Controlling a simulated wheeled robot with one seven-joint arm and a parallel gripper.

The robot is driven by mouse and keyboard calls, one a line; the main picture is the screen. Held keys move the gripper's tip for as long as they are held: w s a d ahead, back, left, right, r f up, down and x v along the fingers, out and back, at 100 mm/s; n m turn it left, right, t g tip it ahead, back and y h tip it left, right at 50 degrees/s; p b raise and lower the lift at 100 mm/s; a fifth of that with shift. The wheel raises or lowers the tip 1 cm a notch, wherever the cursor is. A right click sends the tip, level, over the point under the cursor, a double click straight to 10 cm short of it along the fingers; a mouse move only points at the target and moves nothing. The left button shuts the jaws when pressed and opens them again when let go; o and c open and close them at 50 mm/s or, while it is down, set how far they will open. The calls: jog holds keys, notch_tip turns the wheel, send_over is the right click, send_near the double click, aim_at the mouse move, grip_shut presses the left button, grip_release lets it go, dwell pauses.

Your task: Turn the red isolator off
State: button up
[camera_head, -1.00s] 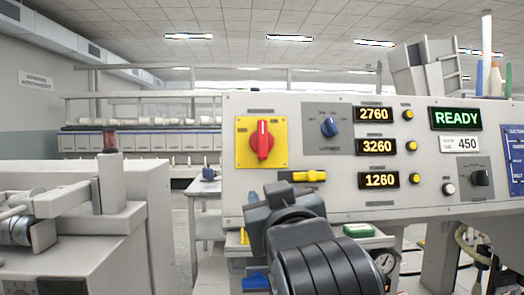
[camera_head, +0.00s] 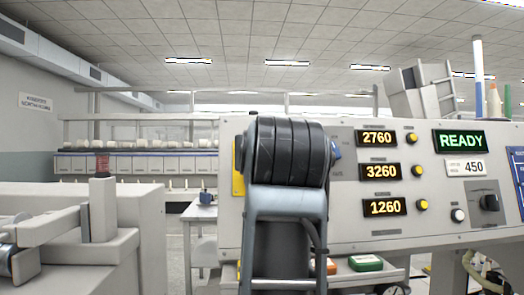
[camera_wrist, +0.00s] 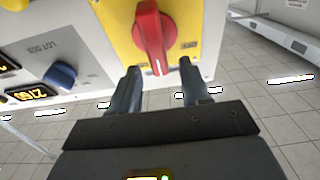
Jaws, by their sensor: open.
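The red isolator handle (camera_wrist: 152,32) sits on a yellow plate (camera_wrist: 115,18) in the wrist view, which shows the panel upside down. The handle's tip points toward my gripper. My gripper (camera_wrist: 159,67) is open, with one fingertip on each side of the line of the handle's tip. I see no finger touching it, and I cannot tell how deep the fingers reach around it. In the head view my arm hides the handle and gripper; only a strip of the yellow plate (camera_head: 238,180) shows.
A blue selector knob (camera_wrist: 60,75) is beside the yellow plate. The grey control panel (camera_head: 340,222) carries lit number displays (camera_head: 380,172) and a green READY sign (camera_head: 460,140). A green box (camera_head: 366,263) lies below the panel. A grey machine (camera_head: 130,220) stands at left.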

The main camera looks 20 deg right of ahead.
jog(key=shift+x, duration=0.8)
jog(key=shift+c, duration=0.5)
grip_shut()
